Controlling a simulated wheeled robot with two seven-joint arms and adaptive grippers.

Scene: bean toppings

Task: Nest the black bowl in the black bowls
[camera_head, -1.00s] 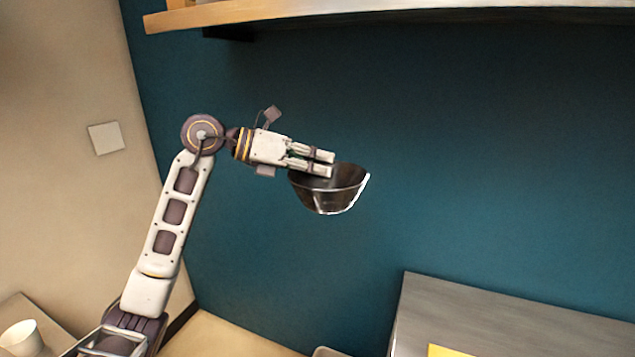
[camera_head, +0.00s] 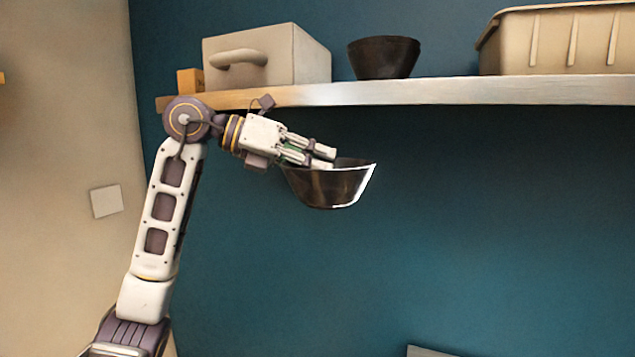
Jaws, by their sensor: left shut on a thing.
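My left gripper (camera_head: 325,159) is shut on the rim of a black bowl (camera_head: 333,188), at the bowl's left side. The held bowl is shiny, upright or nearly so, and hangs in the air just below the shelf's front edge. Another black bowl (camera_head: 384,58) stands upright on the shelf, up and to the right of the held one. I cannot tell whether it is one bowl or several nested. My right gripper is not in view.
The wooden wall shelf (camera_head: 440,92) also bears a grey box with a handle (camera_head: 270,58), a small orange box (camera_head: 190,80) at its left end, and a beige ribbed bin (camera_head: 560,42) at the right. Free shelf lies on both sides of the standing bowl.

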